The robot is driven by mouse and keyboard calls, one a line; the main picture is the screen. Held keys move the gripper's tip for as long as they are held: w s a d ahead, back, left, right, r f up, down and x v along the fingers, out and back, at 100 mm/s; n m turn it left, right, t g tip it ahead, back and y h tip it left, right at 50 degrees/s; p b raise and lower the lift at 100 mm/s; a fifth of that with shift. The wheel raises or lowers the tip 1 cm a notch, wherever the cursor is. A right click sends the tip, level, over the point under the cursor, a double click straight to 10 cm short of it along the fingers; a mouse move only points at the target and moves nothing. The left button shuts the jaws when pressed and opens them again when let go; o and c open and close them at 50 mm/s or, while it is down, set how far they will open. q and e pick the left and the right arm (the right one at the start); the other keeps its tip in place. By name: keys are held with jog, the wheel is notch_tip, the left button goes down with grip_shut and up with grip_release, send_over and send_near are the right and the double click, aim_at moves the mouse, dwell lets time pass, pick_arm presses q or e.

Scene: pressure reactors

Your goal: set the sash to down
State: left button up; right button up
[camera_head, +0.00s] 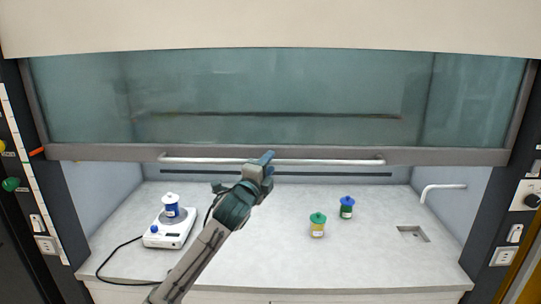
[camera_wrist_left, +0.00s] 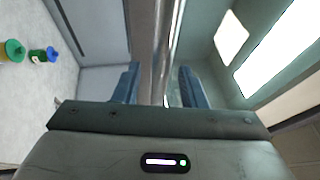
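The sash (camera_head: 280,100) is a wide glass panel in a grey frame, partway up, with an open gap between its lower edge and the worktop. A long white handle bar (camera_head: 325,162) runs along its bottom rail. My left gripper (camera_head: 265,162) is at the middle of this bar. In the left wrist view the bar (camera_wrist_left: 163,45) passes between the two blue fingers (camera_wrist_left: 160,85), which are apart with some gap beside the bar. My right gripper is in neither view.
On the worktop (camera_head: 270,250) stand a white hotplate (camera_head: 168,238) with a blue-and-white jar (camera_head: 171,207) at left, and a green-lidded jar (camera_head: 317,226) and a blue-lidded jar (camera_head: 346,209) right of centre. A white tap (camera_head: 442,187) is at right.

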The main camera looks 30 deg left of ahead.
pick_arm(q)
jog(key=shift+x, duration=0.85)
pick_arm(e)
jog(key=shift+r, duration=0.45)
pick_arm(q)
jog(key=shift+s, duration=0.1)
jog(key=c, duration=0.8)
grip_shut()
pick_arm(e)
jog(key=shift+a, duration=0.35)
pick_arm(q)
jog(key=shift+f, duration=0.15)
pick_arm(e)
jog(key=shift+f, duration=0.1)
